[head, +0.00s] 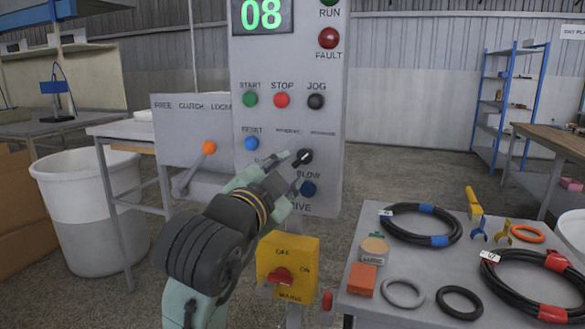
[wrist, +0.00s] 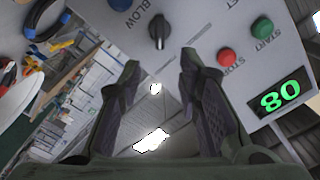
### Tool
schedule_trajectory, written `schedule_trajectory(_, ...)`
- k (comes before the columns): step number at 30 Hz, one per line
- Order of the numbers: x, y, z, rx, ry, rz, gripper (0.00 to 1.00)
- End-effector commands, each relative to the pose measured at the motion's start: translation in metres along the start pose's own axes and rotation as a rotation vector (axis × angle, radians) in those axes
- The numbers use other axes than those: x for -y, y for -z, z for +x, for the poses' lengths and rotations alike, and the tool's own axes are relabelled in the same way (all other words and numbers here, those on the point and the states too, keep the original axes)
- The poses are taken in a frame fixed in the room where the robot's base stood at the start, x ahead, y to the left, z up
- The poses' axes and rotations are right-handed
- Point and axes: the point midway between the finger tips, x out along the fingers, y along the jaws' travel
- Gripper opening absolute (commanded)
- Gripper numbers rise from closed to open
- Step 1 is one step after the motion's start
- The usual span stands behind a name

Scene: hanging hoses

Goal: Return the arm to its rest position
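My gripper (head: 290,172) is in front of the grey control panel (head: 322,125), at the height of its lower controls. In the wrist view my gripper (wrist: 160,60) is open, with its two dark fingers well apart and nothing between them. A black selector knob (wrist: 157,28) on the panel lies beyond the fingertips, apart from them in that view. The knob (head: 305,156) also shows in the head view, right beside the fingertips. My arm reaches up and forward from the bottom of the head view, bent at the elbow.
A lever plate (head: 180,120) with an orange-knobbed lever is left of my gripper. A yellow switch box (head: 288,262) sits below it. At right, a grey table (head: 400,265) bears coiled hoses, rings and blocks. A white bin (head: 85,210) stands at left.

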Motion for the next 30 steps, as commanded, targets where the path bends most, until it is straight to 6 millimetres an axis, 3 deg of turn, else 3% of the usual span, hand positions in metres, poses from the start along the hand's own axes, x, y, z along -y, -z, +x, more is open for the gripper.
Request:
schedule_trajectory(12, 0.000, 0.000, -0.006, 0.000, 0.001, 0.000, 0.32)
schedule_trajectory(14, 0.007, -0.001, -0.008, -0.007, 0.026, -0.013, 0.32)
schedule_trajectory(17, 0.036, -0.005, -0.019, -0.039, 0.140, -0.071, 0.32)
schedule_trajectory(20, 0.088, -0.015, -0.048, -0.100, 0.349, -0.154, 0.32)
schedule_trajectory(23, 0.144, -0.029, -0.097, -0.179, 0.604, -0.221, 0.32)
schedule_trajectory(27, 0.200, -0.047, -0.188, -0.292, 0.947, -0.237, 0.32)
schedule_trajectory(30, 0.221, -0.055, -0.262, -0.371, 1.179, -0.187, 0.32)
